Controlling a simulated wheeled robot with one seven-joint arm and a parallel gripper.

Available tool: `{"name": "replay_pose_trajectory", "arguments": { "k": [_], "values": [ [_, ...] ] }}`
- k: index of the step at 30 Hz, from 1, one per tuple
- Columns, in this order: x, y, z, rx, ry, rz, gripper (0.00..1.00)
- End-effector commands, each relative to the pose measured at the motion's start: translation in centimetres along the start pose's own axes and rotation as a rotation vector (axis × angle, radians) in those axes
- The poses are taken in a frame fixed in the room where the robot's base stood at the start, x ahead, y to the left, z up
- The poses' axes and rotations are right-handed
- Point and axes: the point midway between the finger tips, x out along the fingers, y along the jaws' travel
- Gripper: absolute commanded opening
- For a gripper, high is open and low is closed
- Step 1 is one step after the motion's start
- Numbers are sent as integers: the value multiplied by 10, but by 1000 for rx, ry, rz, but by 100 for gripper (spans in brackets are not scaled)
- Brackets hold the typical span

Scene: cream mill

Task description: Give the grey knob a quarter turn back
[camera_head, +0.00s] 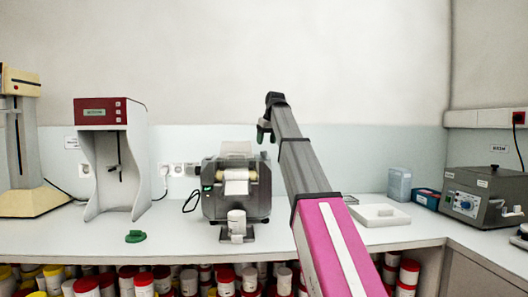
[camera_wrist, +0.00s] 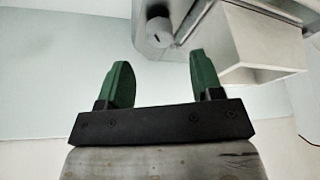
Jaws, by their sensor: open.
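The grey knob (camera_wrist: 159,34) shows in the wrist view as a light round face with a short dark mark, on the side of a grey metal machine body. It lies beyond the gap between the green fingers of my gripper (camera_wrist: 160,62); the fingers are apart, with nothing between them, and do not appear to touch it. In the head view, my gripper (camera_head: 263,132) hangs above the roller mill (camera_head: 237,192), near its upper right. I cannot make out the knob in the head view.
A white jar (camera_head: 236,222) stands before the mill. A green object (camera_head: 135,237) lies on the counter to the left. A red-topped machine (camera_head: 101,112) stands at left, a white tray (camera_head: 379,214) and a grey device with a dial (camera_head: 483,197) at right. Jars fill the shelf below.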

Motion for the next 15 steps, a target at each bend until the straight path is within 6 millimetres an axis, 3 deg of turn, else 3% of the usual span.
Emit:
{"name": "replay_pose_trajectory", "arguments": {
  "k": [6,15],
  "values": [
    [36,0,0,1,0,0,60],
    [54,0,0,1,0,0,60]
  ]
}}
